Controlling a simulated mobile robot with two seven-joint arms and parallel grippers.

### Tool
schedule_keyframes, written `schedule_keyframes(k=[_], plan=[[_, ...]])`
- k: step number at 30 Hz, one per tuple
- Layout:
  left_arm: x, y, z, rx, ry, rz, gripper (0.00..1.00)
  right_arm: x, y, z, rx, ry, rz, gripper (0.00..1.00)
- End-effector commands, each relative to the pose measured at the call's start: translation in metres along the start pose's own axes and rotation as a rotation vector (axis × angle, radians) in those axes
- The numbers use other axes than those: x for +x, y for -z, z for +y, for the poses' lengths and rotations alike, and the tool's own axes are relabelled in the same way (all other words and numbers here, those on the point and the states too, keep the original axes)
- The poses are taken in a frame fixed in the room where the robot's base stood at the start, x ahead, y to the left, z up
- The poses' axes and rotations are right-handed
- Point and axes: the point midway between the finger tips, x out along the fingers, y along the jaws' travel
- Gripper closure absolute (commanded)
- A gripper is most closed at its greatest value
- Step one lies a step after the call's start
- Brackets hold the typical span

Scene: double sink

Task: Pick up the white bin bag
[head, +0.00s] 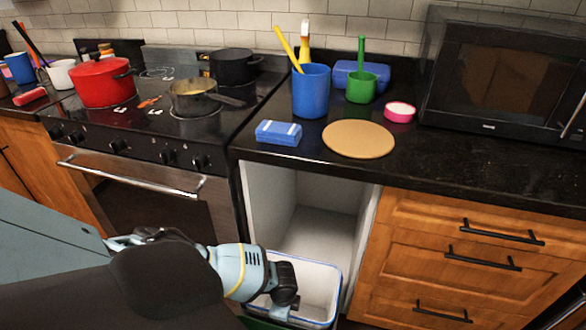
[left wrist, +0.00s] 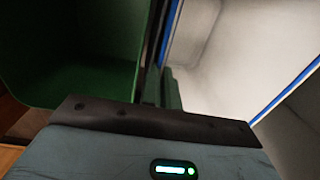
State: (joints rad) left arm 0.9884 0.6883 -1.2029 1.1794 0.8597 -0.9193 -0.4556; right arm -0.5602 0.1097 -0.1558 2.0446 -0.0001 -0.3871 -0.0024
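A pull-out bin with a blue rim (head: 338,275) stands in the open cabinet below the counter. Its inside is white (head: 315,290); I cannot tell whether this is the white bin bag or the bin's own wall. In the left wrist view the white inside (left wrist: 225,70) fills the right side, edged by the blue rim (left wrist: 288,92). My left gripper (head: 284,302) points down at the bin's near left part. Its narrow dark fingers (left wrist: 162,92) lie between the white inside and a green bin, and their opening is unclear. My right gripper is out of view.
The green bin (left wrist: 75,60) is close on the left in the wrist view; its edge (head: 262,323) shows low in the head view. The oven (head: 150,195) is left of the cabinet opening, drawers (head: 480,250) right. The counter above holds kitchenware.

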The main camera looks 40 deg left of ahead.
Motion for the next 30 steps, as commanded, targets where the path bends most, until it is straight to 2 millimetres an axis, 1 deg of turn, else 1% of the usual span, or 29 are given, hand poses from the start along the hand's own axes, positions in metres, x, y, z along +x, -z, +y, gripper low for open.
schedule_keyframes(k=[10, 17, 20, 23, 26, 30], plan=[[0.000, 0.000, 0.000, 0.000, 0.000, 0.000, 1.00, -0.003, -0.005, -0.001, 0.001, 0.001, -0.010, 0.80], [-0.003, 0.000, 0.000, 0.000, 0.001, 0.001, 1.00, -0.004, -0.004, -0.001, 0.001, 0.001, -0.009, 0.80], [-0.009, 0.000, -0.001, 0.000, 0.001, 0.001, 1.00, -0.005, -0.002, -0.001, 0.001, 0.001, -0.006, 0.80], [-0.020, 0.000, -0.002, 0.001, 0.002, 0.001, 1.00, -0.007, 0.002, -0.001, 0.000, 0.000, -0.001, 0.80], [-0.035, 0.000, -0.003, 0.000, 0.003, 0.001, 1.00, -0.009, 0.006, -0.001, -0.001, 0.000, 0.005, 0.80], [-0.060, 0.000, -0.004, 0.001, 0.004, 0.003, 1.00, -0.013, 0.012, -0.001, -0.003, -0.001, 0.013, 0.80]])
